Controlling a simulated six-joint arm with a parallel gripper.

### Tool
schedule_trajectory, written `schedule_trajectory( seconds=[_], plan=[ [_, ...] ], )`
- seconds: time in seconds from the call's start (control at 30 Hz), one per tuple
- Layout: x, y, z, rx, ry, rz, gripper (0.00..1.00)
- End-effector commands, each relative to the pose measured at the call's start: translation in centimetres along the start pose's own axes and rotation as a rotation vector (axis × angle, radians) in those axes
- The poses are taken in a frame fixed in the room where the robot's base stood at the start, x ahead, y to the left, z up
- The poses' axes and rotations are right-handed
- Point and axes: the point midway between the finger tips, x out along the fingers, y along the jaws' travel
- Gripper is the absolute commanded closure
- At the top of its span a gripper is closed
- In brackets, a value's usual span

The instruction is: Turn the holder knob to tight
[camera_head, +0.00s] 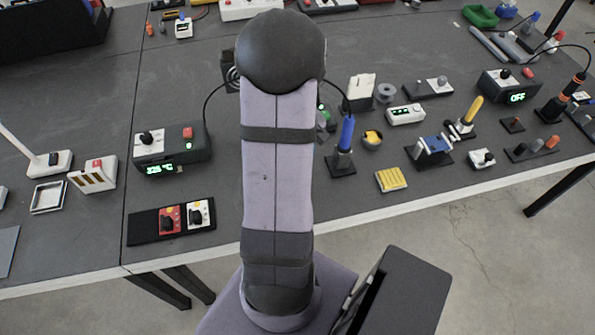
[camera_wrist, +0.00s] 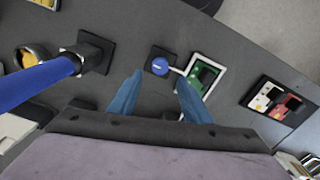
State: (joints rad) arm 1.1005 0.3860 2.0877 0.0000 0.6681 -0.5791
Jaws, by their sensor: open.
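In the wrist view, a round blue knob (camera_wrist: 160,66) with a pale lever or pointer sits on a dark square base. Beside it on the right is a white-framed holder (camera_wrist: 220,66) with a green circuit board (camera_wrist: 201,79) and a dark part in it. My gripper (camera_wrist: 158,76) is open, with its two blue fingers apart. The fingertips show on either side of and just below the knob in the picture; I see no contact, and their height above it cannot be told. In the head view my arm hides the knob and most of the holder.
A blue soldering iron (camera_wrist: 38,84) in a black stand is left of my fingers; it also shows in the head view (camera_head: 346,133). A black tray (camera_head: 142,228) with red and white modules lies at the table's front.

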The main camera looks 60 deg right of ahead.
Motion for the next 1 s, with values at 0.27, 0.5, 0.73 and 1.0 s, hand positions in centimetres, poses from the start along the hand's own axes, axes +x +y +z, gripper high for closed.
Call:
schedule_trajectory(
  seconds=[0.27, 0.5, 0.73, 1.0],
  plan=[
    [3.6, -0.1, 0.1, 0.001, -0.003, -0.002, 0.56],
    [5.4, 0.0, 0.1, 0.002, -0.001, -0.001, 0.56],
    [5.8, 0.0, 0.0, 0.002, 0.0, 0.0, 0.56],
    [5.8, 0.0, 0.0, 0.002, 0.0, 0.0, 0.89]
  ],
)
